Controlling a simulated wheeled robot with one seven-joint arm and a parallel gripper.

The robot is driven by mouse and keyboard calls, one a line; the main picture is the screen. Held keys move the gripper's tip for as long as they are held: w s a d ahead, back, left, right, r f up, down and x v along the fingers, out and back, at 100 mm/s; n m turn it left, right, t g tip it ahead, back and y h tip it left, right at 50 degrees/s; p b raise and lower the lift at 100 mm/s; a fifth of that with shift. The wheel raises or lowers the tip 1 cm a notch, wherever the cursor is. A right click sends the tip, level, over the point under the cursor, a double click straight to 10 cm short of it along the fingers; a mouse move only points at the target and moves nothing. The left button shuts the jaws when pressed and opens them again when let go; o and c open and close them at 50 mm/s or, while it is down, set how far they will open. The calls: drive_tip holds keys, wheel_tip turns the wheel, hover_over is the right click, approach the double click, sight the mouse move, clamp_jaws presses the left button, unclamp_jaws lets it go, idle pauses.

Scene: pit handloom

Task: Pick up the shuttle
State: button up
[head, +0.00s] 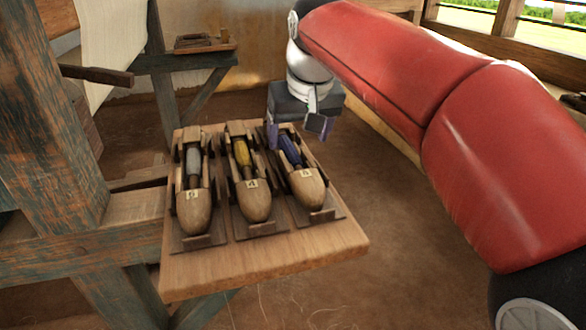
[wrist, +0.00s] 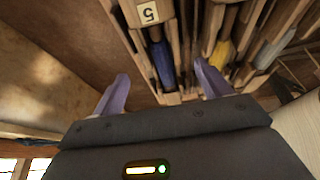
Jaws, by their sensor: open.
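Three wooden boat-shaped shuttles lie side by side in dark wooden holders on a shelf. The left shuttle (head: 194,212) has a grey bobbin. The middle shuttle (head: 256,205) has a yellow bobbin and label 4. The right shuttle (head: 307,190) has a blue bobbin and label 5. My gripper (head: 298,132) is open and empty at the far end of the right shuttle. In the wrist view, its lavender fingers (wrist: 162,78) appear on either side of the blue-bobbin shuttle (wrist: 160,55). I cannot tell whether they touch it.
The wooden shelf (head: 265,267) has a bare front strip. The loom's worn blue-brown post (head: 50,120) and beam stand left of it. A small rack of tools (head: 203,43) sits on a far ledge. Open earthen floor (head: 400,240) lies to the right.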

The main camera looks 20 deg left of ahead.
sight(293, 153)
drive_tip(key=x, duration=0.4)
drive_tip(key=b+x, duration=0.1)
drive_tip(key=x, duration=0.2)
drive_tip(key=shift+a, duration=0.3)
drive_tip(key=c, duration=1.1)
drive_tip(key=shift+r, duration=0.1)
drive_tip(key=shift+c, duration=0.7)
drive_tip(key=shift+r, duration=0.1)
